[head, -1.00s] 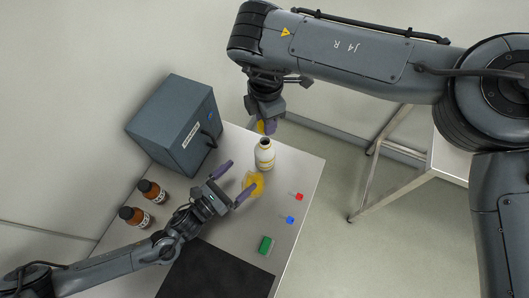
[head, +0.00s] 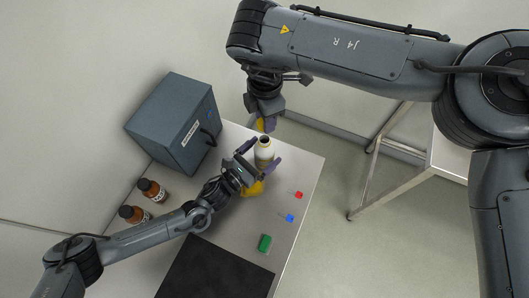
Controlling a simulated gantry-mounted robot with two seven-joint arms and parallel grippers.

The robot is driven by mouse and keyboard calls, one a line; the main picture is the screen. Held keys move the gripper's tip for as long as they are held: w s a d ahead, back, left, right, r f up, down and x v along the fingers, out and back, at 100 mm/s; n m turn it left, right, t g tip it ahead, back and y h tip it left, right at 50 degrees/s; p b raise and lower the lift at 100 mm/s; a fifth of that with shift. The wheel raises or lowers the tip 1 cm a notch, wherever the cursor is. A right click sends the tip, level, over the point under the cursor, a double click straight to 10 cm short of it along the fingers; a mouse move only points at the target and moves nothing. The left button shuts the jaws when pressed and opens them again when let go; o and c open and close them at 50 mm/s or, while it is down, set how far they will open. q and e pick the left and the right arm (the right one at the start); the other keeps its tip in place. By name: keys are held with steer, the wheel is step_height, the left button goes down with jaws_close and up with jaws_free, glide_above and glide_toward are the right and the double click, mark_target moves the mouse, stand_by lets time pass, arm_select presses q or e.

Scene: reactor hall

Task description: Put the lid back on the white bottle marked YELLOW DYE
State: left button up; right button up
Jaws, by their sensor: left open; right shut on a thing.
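The white bottle (head: 265,144) stands upright on the table near its far edge, with its dark mouth open. Its marking is too small to read. My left gripper (head: 261,156) is open, with its purple fingers on either side of the bottle; I cannot tell if they touch it. My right gripper (head: 266,123) is shut on a yellow lid (head: 261,125), just above and beyond the bottle in the picture. The lid is partly hidden by the fingers.
A yellow patch (head: 253,189) lies on the table (head: 235,226) by the bottle. A grey box (head: 174,122) and two brown bottles (head: 151,190) (head: 133,215) stand left. Small red (head: 298,195), blue (head: 289,217) and green (head: 265,243) items lie right; a black mat (head: 215,272) lies in front.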

arm_select(q)
steer(key=shift+w+d, duration=0.4)
steer(key=shift+d, duration=0.05)
steer(key=c, duration=1.5)
arm_select(e)
glide_above(265, 138)
steer(key=shift+f, duration=2.45)
steer(key=shift+f, duration=0.15)
steer(key=shift+f, duration=0.75)
steer(key=shift+f, duration=0.55)
